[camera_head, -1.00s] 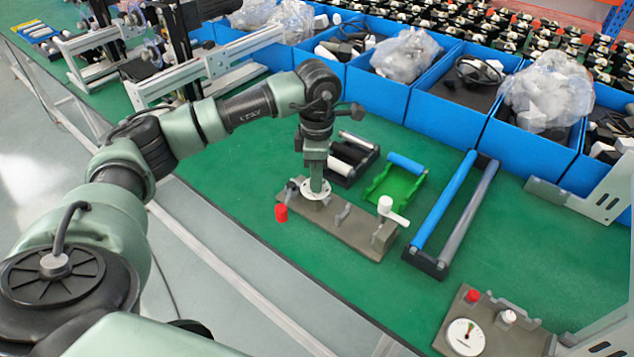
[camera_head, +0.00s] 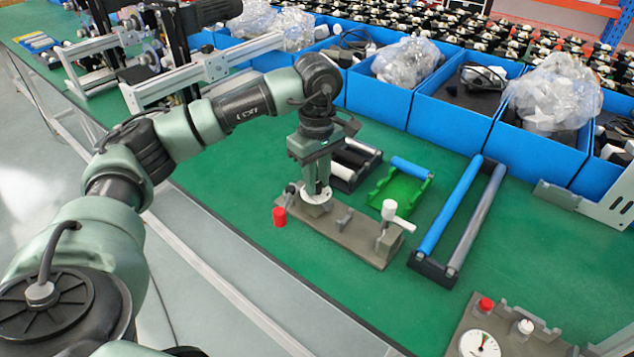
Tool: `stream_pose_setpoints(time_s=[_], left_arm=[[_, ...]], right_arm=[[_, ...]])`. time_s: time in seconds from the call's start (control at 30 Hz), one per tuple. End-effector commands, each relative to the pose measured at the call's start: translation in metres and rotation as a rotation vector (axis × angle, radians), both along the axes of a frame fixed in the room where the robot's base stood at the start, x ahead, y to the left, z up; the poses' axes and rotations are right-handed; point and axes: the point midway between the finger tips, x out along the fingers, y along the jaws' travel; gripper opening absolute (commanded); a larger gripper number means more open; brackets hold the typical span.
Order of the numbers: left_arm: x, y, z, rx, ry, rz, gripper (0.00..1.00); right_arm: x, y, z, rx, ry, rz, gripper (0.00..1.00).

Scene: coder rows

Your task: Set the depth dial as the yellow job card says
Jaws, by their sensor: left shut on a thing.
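A round white dial (camera_head: 316,198) sits on the left part of a grey-brown fixture (camera_head: 350,236) on the green bench. My left gripper (camera_head: 317,183) points straight down and is shut on the dial's middle. The gripper hides the dial's centre, and any marks on its rim are too small to read. The fixture also has a red knob (camera_head: 279,216) at its left end and a white lever (camera_head: 398,217) at its right end. I see no yellow job card in this view. My right gripper is not in view.
Behind the fixture lie a black roller tray (camera_head: 356,160), a green tray (camera_head: 403,194) and a blue-and-grey roller frame (camera_head: 445,225). A second fixture with a gauge (camera_head: 479,346) is at the lower right. Blue bins (camera_head: 455,118) line the back.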

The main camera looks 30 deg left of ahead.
Motion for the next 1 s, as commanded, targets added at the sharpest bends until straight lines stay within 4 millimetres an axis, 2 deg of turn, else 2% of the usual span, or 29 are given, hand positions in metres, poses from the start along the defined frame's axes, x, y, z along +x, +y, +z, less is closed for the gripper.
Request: stream_pose_setpoints(time_s=[0.23,0.7,0.73,0.8,1.0], left_arm=[[0.0011,0.0002,0.0021,-0.002,-0.006,-0.060,0.00],[0.0011,0.0003,0.0026,-0.002,-0.006,-0.070,0.00],[0.0011,0.0003,0.0027,-0.002,-0.006,-0.070,0.32],[0.0010,0.0003,0.0024,-0.002,-0.006,-0.070,0.45],[0.0004,0.0002,0.0012,-0.001,-0.003,-0.070,0.45]], right_arm=[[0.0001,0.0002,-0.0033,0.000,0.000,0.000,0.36],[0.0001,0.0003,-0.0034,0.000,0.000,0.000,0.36],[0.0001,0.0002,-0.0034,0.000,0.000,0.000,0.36],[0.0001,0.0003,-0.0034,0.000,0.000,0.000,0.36],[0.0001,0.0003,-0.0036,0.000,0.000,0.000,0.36]])
